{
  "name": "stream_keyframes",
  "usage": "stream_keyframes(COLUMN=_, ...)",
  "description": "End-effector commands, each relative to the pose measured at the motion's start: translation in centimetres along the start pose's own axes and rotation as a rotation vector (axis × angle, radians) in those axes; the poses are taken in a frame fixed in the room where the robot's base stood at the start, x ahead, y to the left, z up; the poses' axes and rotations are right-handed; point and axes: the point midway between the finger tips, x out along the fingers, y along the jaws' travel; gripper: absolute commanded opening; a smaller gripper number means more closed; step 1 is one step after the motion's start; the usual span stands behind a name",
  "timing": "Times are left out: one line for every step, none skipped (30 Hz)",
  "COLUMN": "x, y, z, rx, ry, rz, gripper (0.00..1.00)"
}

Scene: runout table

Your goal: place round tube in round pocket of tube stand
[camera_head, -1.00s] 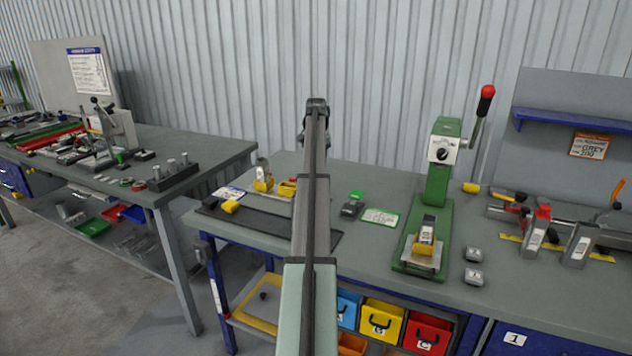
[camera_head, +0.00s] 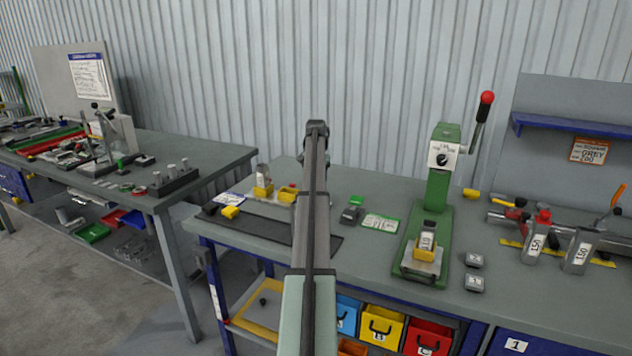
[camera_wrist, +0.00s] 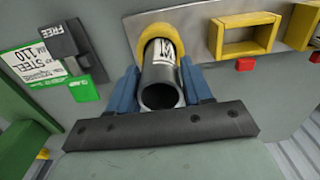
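My gripper (camera_wrist: 162,88) shows two blue fingers in the wrist view, one pressed to each side of a grey round tube (camera_wrist: 158,78). The tube's open end faces the camera and a white label shows on its wall. A yellow round pocket (camera_wrist: 150,34) of the tube stand curves around the tube's far end. I cannot tell how deep the tube sits in it. An empty yellow rectangular pocket (camera_wrist: 248,36) stands to the right on the stand's grey plate (camera_wrist: 198,25). In the head view my arm hides the gripper and held tube; a yellow pocket (camera_head: 287,195) shows beside it.
A labelled tube (camera_head: 262,173) stands in another yellow pocket at the left. A black block (camera_head: 351,214) and a green-edged card (camera_head: 381,223) lie right of my arm. A green press (camera_head: 437,190) stands further right. Bare grey table lies between card and press.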

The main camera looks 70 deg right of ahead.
Motion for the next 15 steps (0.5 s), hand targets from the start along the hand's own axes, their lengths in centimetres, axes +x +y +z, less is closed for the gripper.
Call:
stream_keyframes(x=-0.01, y=0.00, z=0.00, rx=0.000, ry=0.000, rz=0.000, gripper=0.55)
stream_keyframes(x=-0.01, y=0.00, z=0.00, rx=0.000, ry=0.000, rz=0.000, gripper=0.58)
stream_keyframes(x=-0.02, y=0.00, z=0.00, rx=0.000, ry=0.000, rz=0.000, gripper=0.62)
stream_keyframes(x=-0.02, y=0.00, z=0.00, rx=0.000, ry=0.000, rz=0.000, gripper=0.64)
stream_keyframes(x=-0.02, y=0.00, z=0.00, rx=0.000, ry=0.000, rz=0.000, gripper=0.67)
stream_keyframes(x=-0.03, y=0.00, z=-0.01, rx=0.000, ry=0.000, rz=0.000, gripper=0.68)
stream_keyframes(x=-0.03, y=0.00, z=0.00, rx=0.000, ry=0.000, rz=0.000, gripper=0.68)
stream_keyframes(x=-0.03, y=0.00, z=0.00, rx=0.000, ry=0.000, rz=0.000, gripper=0.68)
stream_keyframes(x=-0.03, y=0.00, z=0.00, rx=0.000, ry=0.000, rz=0.000, gripper=0.68)
stream_keyframes(x=-0.03, y=0.00, z=0.00, rx=0.000, ry=0.000, rz=0.000, gripper=0.68)
stream_keyframes(x=-0.04, y=0.00, z=0.00, rx=0.000, ry=0.000, rz=0.000, gripper=0.68)
stream_keyframes(x=-0.07, y=0.00, z=-0.01, rx=0.000, ry=0.000, rz=0.000, gripper=0.68)
stream_keyframes(x=-0.14, y=0.00, z=-0.01, rx=0.000, ry=0.000, rz=0.000, gripper=0.68)
stream_keyframes(x=-0.25, y=-0.01, z=-0.02, rx=0.000, ry=0.000, rz=0.000, gripper=0.68)
stream_keyframes(x=-0.48, y=-0.01, z=-0.03, rx=0.000, ry=0.001, rz=0.000, gripper=0.68)
